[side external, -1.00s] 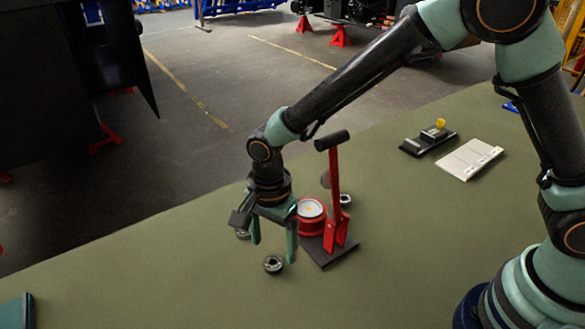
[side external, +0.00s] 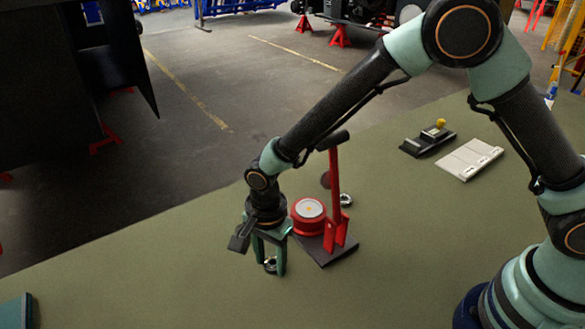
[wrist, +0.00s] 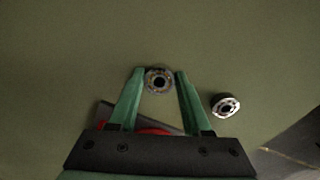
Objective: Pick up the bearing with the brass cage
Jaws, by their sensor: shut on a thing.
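My gripper (side external: 269,268) is low at the mat, with its two green fingers pointing down. It is shut on a small round bearing (wrist: 159,80), which sits between the fingertips in the wrist view. The bearing also shows between the fingers in the side view (side external: 270,264).
A red press with an upright lever (side external: 334,200) and a red round pot (side external: 309,216) stand on a dark plate just right of my gripper. A black device with a yellow knob (side external: 428,141) and a pale panel (side external: 468,159) lie farther back. The front mat is clear.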

